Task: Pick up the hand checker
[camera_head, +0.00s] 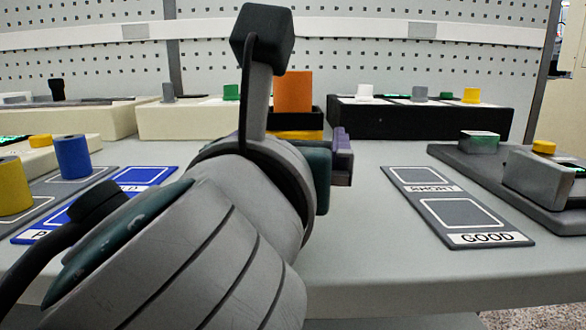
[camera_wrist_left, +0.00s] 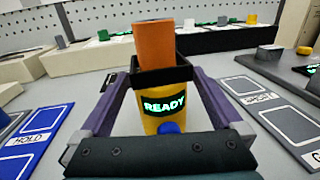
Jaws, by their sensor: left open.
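The hand checker has an orange top, a black collar and a yellow body. In the left wrist view, the hand checker (camera_wrist_left: 155,43) stands upright, with a lit READY display and a blue button facing me. In the head view, the hand checker (camera_head: 293,92) shows behind my left arm, its lower part hidden. My left gripper (camera_wrist_left: 163,80) is open, with one purple finger on each side of the checker. I cannot tell whether the fingers touch it. In the head view, my left gripper (camera_head: 343,156) is mostly hidden by its wrist. My right gripper is out of view.
A grey SHORT/GOOD board (camera_head: 408,184) lies on the table at right. A blue HOLD board (camera_head: 148,176) lies at left, near blue (camera_head: 72,157) and yellow (camera_head: 13,186) spools. Cream (camera_head: 190,120) and black (camera_head: 420,120) boxes line the back. Bare table lies right of my arm.

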